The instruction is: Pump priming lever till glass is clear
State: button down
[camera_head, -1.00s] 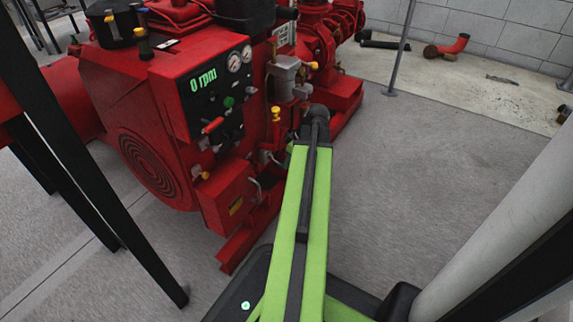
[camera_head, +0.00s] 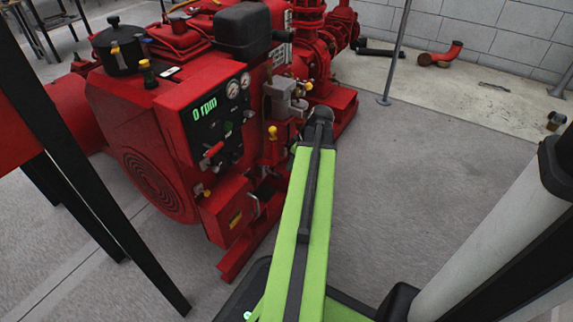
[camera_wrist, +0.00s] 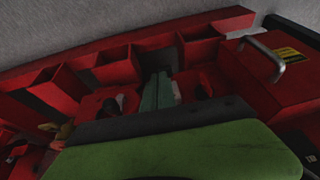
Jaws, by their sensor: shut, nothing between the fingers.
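The red pumpset (camera_head: 160,130) stands at the left and middle of the head view. A grey metal unit (camera_head: 284,95) with small fittings is on its side, just left of my arm's bend. I cannot pick out the priming lever or the glass for certain. In the head view my arm hides part of the pumpset's lower side, and my gripper is hidden. In the wrist view my gripper (camera_wrist: 158,92) shows as two greenish fingers close together, shut and empty, in front of red parts. I cannot tell whether they touch anything.
A red box with a silver handle (camera_wrist: 266,58) is right of my gripper in the wrist view. A thin grey post (camera_head: 397,55) stands behind. The grey floor (camera_head: 430,160) at right is open.

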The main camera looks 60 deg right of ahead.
jog(key=s+p+v, duration=0.1)
jog(key=p+v, duration=0.4)
jog(key=v, duration=0.3)
jog(key=shift+f, duration=0.2)
dwell(0.3)
